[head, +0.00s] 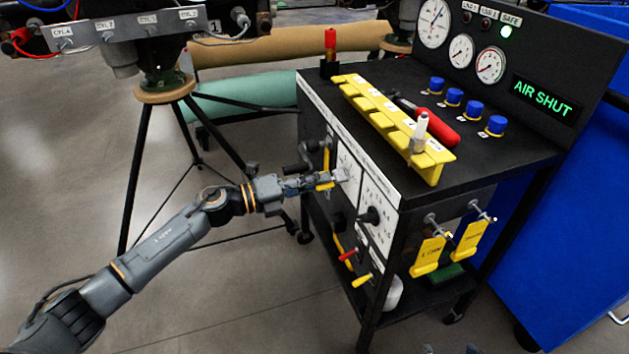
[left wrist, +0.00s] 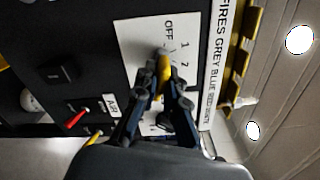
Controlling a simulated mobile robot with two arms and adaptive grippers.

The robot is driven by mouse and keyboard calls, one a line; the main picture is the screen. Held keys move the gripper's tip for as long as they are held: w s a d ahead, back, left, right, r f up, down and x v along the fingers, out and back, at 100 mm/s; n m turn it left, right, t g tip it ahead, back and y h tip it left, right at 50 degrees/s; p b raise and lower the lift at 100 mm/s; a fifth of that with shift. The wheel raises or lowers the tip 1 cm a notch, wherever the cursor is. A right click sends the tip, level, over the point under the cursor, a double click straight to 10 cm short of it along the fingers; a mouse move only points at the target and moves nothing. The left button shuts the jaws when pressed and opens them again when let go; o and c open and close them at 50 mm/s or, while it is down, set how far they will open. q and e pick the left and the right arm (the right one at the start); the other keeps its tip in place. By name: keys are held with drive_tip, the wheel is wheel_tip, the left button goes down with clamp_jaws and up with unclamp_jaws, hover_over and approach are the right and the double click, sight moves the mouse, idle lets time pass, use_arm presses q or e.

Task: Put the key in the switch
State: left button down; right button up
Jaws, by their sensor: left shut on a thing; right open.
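My left gripper (head: 335,178) is at the white switch plate (head: 349,165) on the front of the black cart. In the left wrist view, my left gripper (left wrist: 163,90) is shut on a small yellow piece, which looks like the key (left wrist: 164,68). The key points at the switch plate (left wrist: 135,50) marked OFF, 1 and 2. The fingers and key hide the keyhole, so I cannot tell whether the key's tip is inside it. Only dark tips of what looks like my right gripper (head: 450,350) show at the head view's bottom edge, apart and away from the cart.
A yellow rack (head: 392,122), a red-handled tool (head: 432,129) and blue knobs (head: 453,97) are on the cart top. A black knob (head: 373,215) and small levers (head: 362,280) stick out beside the switch. Yellow tags (head: 429,257) hang at the right. A tripod stand (head: 133,175) stands left.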

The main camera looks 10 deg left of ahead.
use_arm(q)
drive_tip(key=shift+w+d+r, duration=0.1)
drive_tip(key=shift+d+r, duration=0.1)
drive_tip(key=shift+r, duration=0.1)
drive_tip(key=c, duration=1.8)
unclamp_jaws()
drive_tip(key=o, duration=0.4)
drive_tip(key=shift+w+d, duration=0.15)
drive_tip(key=shift+d, duration=0.1)
drive_tip(key=shift+c, duration=0.2)
drive_tip(key=shift+o, duration=0.4)
drive_tip(key=shift+w+d+f, duration=0.1)
drive_tip(key=shift+d+f, duration=0.05)
drive_tip(key=shift+o, duration=0.9)
drive_tip(key=shift+a+f, duration=0.1)
drive_tip(key=shift+a, duration=0.1)
use_arm(e)
drive_tip(key=shift+w+d, duration=0.15)
drive_tip(key=shift+d, duration=0.05)
use_arm(q)
drive_tip(key=shift+a, duration=0.1)
